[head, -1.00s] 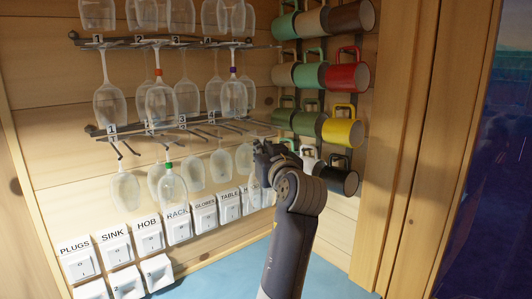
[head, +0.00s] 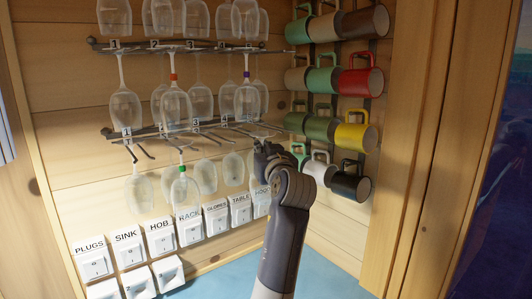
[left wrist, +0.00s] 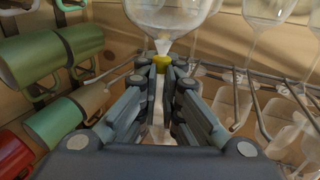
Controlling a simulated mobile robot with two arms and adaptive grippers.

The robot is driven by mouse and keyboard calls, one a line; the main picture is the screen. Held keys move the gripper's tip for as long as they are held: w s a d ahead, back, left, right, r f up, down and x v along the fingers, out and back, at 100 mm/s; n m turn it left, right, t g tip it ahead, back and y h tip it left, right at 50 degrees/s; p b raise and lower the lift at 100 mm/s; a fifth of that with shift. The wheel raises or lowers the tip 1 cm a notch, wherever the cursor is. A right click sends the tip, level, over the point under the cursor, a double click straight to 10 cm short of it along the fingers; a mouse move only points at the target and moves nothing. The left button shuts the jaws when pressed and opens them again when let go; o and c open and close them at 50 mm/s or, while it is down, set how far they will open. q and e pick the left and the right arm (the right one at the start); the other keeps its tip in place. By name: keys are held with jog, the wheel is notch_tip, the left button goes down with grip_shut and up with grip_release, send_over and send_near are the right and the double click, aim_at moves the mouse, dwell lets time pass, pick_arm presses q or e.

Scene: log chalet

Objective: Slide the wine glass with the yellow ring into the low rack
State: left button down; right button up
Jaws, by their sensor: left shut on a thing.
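My left gripper (head: 266,152) is in front of the right end of the low rack (head: 160,132). In the left wrist view my left gripper (left wrist: 160,75) is shut on the stem of the wine glass (left wrist: 165,15), close to its bowl. The yellow ring (left wrist: 157,61) sits on the stem between the fingertips and the bowl. That view is upside down against the head view, so the bowl hangs downward. In the head view the held glass is mostly hidden behind my gripper. I cannot tell whether its foot touches the rack rails. My right gripper is out of view.
A glass with a green ring (head: 181,188) hangs in the low rack, beside plain ones. Glasses with orange (head: 174,77) and purple rings (head: 246,74) hang in the rack above. Mugs (head: 354,133) hang close on the right. Labelled switches (head: 190,231) line the wall below.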

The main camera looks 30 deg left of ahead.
pick_arm(q)
jog(key=shift+w+a+f+p, duration=0.1)
jog(key=shift+w+a, duration=0.35)
jog(key=shift+a, duration=0.6)
jog(key=shift+w+a+r+p, duration=0.15)
jog(key=shift+w+a, duration=0.25)
jog(key=shift+a, duration=0.65)
jog(key=shift+w+a+f+p, duration=0.15)
jog(key=shift+w+a, duration=0.3)
jog(key=shift+a, duration=0.6)
jog(key=c, duration=1.7)
grip_release()
jog(key=shift+v, duration=3.45)
